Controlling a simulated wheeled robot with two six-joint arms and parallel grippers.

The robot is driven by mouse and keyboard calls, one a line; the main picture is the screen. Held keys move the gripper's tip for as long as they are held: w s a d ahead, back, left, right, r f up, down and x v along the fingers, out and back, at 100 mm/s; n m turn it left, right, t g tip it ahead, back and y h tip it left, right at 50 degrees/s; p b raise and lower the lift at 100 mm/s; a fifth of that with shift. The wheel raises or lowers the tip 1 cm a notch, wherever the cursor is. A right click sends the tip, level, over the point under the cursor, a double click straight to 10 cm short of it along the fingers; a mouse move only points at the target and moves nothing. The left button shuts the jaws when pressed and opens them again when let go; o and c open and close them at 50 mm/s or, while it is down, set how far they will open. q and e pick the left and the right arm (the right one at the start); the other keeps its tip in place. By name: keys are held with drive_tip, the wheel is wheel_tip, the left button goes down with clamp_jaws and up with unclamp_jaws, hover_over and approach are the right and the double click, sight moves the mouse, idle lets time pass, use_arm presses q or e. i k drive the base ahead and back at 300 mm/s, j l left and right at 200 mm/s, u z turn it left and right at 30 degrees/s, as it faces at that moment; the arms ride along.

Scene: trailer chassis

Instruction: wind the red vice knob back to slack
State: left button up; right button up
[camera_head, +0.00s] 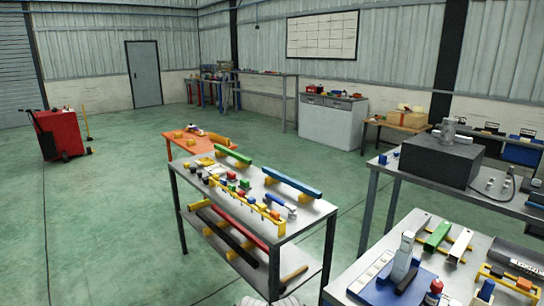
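A small red knob (437,285) shows near the bottom right, on the near right workbench (338,289). It is beside a blue plate (375,291) that carries an upright grey metal fixture (403,258). The knob is too small to tell how far it is wound, and I cannot make out the vice's jaws clearly. Neither of my grippers can be made out in this view.
A blue knob-like piece (487,288) stands right of the red one. A green bar (437,236) and a yellow rack (505,280) share that bench. A two-tier steel table (290,229) with coloured parts stands to the left. Green floor (100,230) is open further left.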

sight(436, 287)
drive_tip(key=z, duration=1.35)
